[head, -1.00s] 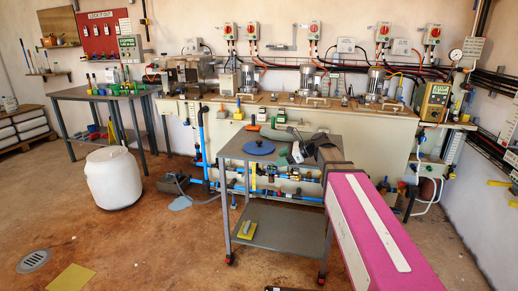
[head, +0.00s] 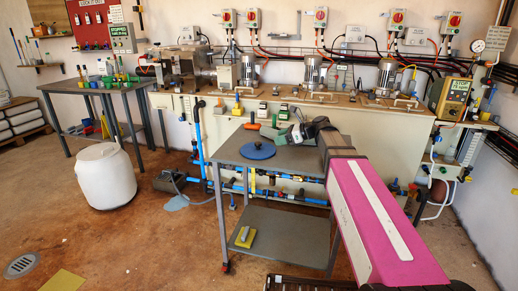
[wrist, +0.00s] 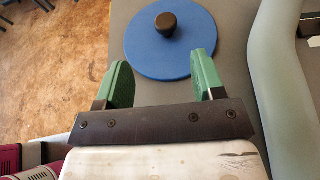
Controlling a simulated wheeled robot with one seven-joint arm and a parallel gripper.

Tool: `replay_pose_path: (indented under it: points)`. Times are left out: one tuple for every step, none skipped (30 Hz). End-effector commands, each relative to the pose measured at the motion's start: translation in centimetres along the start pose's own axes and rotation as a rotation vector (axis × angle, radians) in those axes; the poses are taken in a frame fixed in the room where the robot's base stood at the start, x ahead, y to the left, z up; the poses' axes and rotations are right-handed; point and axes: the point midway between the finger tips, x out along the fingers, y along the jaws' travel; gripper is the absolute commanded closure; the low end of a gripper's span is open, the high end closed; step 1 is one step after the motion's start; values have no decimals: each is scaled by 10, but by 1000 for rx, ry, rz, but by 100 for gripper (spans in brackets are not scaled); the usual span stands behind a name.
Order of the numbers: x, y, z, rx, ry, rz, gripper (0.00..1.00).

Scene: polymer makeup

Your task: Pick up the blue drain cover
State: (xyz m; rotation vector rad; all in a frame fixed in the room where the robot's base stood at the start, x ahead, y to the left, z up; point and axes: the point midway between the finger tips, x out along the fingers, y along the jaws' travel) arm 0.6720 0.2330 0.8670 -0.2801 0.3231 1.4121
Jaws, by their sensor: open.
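The blue drain cover (head: 257,151) is a flat round disc with a dark knob at its middle. It lies on the grey top of a wheeled cart (head: 300,156), near the left edge. In the wrist view the blue drain cover (wrist: 146,45) shows ahead of my gripper (wrist: 160,78), with its knob (wrist: 166,24) beyond the fingertips. My gripper's two green fingers are wide apart and empty. The right fingertip overlaps the disc's near edge in the picture; I cannot tell the height gap. In the head view my gripper (head: 297,132) is over the cart top, right of the cover.
A grey-green curved object (wrist: 276,80) lies close to the right of my gripper. A yellow-handled tool (head: 245,236) is on the cart's lower shelf. A white drum (head: 105,176) stands on the floor at left. Pumps and pipes line the bench (head: 330,106) behind the cart.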

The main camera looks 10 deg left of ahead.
Motion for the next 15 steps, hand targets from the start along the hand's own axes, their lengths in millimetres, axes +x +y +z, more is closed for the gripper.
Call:
replay_pose_path:
  points:
    - [5,0,0,0,0,1,38]
    - [8,0,0,0,0,1,38]
    - [13,-1,0,0,0,1,38]
    - [17,-1,0,0,0,1,38]
    - [22,-1,0,0,0,2,38]
    - [28,-1,0,-1,0,2,38]
    - [33,-1,0,-1,0,2,38]
    - [37,-1,0,-1,0,1,38]
    - [43,-2,0,-1,0,1,38]
    - [46,-1,0,-1,0,2,38]
    - [49,-1,0,-1,0,2,38]
    - [52,-1,0,-1,0,1,38]
    - [53,-1,0,-1,0,0,38]
    - [54,-1,0,0,0,0,38]
    - [56,-2,0,0,0,0,38]
